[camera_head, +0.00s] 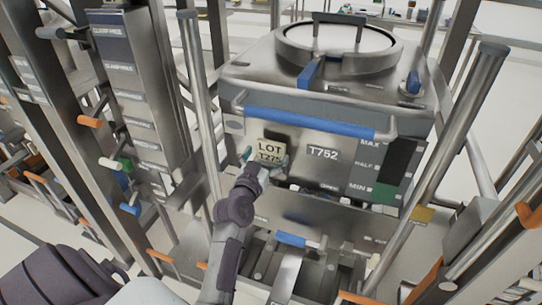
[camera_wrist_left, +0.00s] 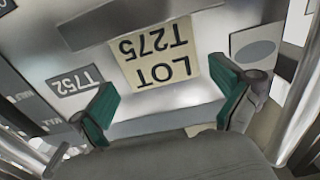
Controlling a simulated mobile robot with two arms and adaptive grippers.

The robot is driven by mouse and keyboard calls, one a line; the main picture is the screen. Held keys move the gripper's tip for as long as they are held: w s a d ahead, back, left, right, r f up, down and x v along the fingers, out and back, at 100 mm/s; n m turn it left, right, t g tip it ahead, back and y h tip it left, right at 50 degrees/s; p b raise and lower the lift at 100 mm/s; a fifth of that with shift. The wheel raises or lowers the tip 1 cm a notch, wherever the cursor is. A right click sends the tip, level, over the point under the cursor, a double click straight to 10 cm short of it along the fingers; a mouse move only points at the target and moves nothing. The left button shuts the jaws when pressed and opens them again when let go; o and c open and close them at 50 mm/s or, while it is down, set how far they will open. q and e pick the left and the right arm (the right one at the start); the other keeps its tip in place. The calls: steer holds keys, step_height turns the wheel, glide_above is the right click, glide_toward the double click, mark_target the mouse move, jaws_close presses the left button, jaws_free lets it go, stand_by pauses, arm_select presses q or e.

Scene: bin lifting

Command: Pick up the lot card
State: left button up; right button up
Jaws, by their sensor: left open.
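The lot card (camera_head: 270,148) is a cream card printed "LOT T275" on the front of the steel bin (camera_head: 235,122) marked "T752". In the left wrist view the card (camera_wrist_left: 155,60) appears upside down, between and just beyond the fingertips. My left gripper (camera_head: 262,162) is in front of the card's lower part in the head view. In the left wrist view my left gripper (camera_wrist_left: 165,85) has its two green-padded fingers spread on either side of the card, with nothing visibly held. My right gripper is not in view.
A blue handle bar (camera_head: 310,122) crosses the bin just above the card. Steel posts (camera_head: 199,100) stand left and right of the bin. A dark panel column with orange and blue handles (camera_head: 130,85) stands at the left. A lower blue handle (camera_head: 291,239) sits below the bin front.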

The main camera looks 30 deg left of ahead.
mark_target(270, 149)
arm_select(q)
steer(key=x, duration=0.3)
steer(key=shift+w+a, duration=0.1)
steer(key=shift+w, duration=0.25)
steer(key=shift+s, duration=0.1)
steer(key=shift+c, duration=0.2)
steer(key=c, duration=0.9)
steer(key=shift+r, duration=0.1)
